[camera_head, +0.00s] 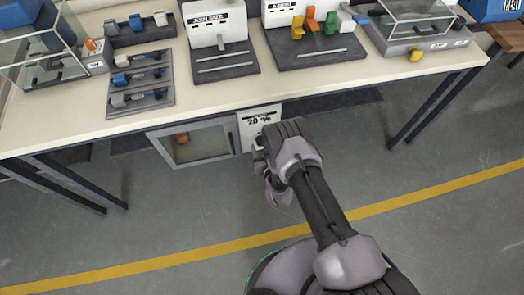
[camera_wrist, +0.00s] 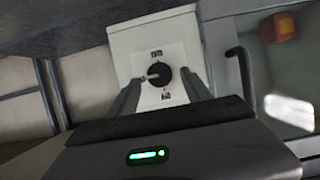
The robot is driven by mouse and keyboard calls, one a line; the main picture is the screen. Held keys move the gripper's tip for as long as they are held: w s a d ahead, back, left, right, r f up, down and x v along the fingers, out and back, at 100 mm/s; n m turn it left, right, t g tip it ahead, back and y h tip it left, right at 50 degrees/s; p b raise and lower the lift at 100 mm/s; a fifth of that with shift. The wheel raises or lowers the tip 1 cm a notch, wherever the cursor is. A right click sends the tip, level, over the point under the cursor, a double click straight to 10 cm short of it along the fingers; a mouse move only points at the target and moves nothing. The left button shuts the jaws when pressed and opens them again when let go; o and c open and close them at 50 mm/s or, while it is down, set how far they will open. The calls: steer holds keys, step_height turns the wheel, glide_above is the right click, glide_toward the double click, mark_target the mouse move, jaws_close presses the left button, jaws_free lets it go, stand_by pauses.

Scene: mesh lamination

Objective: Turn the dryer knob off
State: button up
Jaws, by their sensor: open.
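The dryer (camera_head: 238,144) stands under the table, with a glass door and a white control panel (camera_head: 262,116) on its right side. In the wrist view, the dark round knob (camera_wrist: 160,75) is on the white panel, and a light pointer mark reaches toward its left. The dial labels look upside down and are too small to read. My gripper (camera_wrist: 159,80) is open, with one finger on each side of the knob. I cannot tell whether the fingers touch it. In the head view, my arm hides the knob and most of the gripper.
The table (camera_head: 120,112) carries a tool tray (camera_head: 140,84), white-panelled stations and glass-sided boxes. The dryer's door handle (camera_wrist: 241,72) is right of the panel in the wrist view. An orange block (camera_wrist: 278,27) shows behind the glass. The floor in front is clear.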

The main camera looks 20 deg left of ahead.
steer(key=shift+b+x, duration=0.4)
steer(key=shift+x, duration=0.5)
steer(key=shift+w+r, duration=0.1)
jaws_close()
